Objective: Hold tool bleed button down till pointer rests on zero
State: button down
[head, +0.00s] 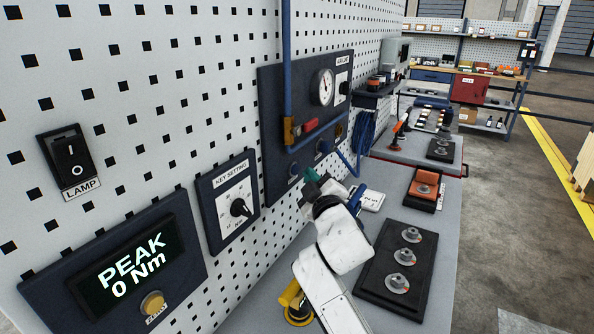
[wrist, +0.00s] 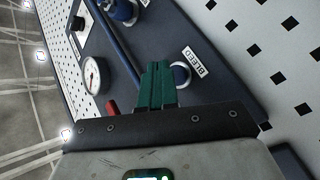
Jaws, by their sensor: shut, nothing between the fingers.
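The bleed button (wrist: 181,76) is a round knob in a pale ring beside a white BLEED label (wrist: 195,62), on the dark blue air panel (head: 275,115). My gripper (head: 311,175) is shut and empty, its green fingertips close in front of the panel's lower part. In the wrist view the green fingers (wrist: 157,72) partly cover the button's left side; I cannot tell whether they touch it. The round white gauge (head: 322,87) is at the panel's upper right and also shows in the wrist view (wrist: 93,75). Its pointer is too small to read surely.
A red valve handle (head: 311,125) and a blue pipe (head: 287,60) are above my gripper. A blue coiled hose (head: 364,137) hangs to the right. A black tray (head: 396,270) with several metal discs lies on the grey bench. The PEAK display (head: 135,265) is at lower left.

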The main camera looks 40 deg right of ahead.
jog(key=shift+w+a, duration=0.15)
jog(key=shift+w, duration=0.25)
jog(key=shift+w+a+b, duration=0.2)
jog(key=shift+w+b, duration=0.3)
jog(key=shift+b, duration=0.05)
dwell(0.7)
jog(key=shift+s, duration=0.1)
dwell(2.8)
jog(key=shift+s+d+p, duration=0.3)
jog(key=shift+s+p, duration=0.4)
jog(key=shift+s, duration=0.1)
jog(key=shift+s, duration=0.1)
jog(key=s+p, duration=0.1)
jog(key=s+d+p, duration=0.1)
jog(key=s, duration=0.1)
jog(key=s+p, duration=0.1)
jog(key=p, duration=0.1)
jog(key=shift+s+d, duration=0.3)
jog(key=shift+d, duration=0.1)
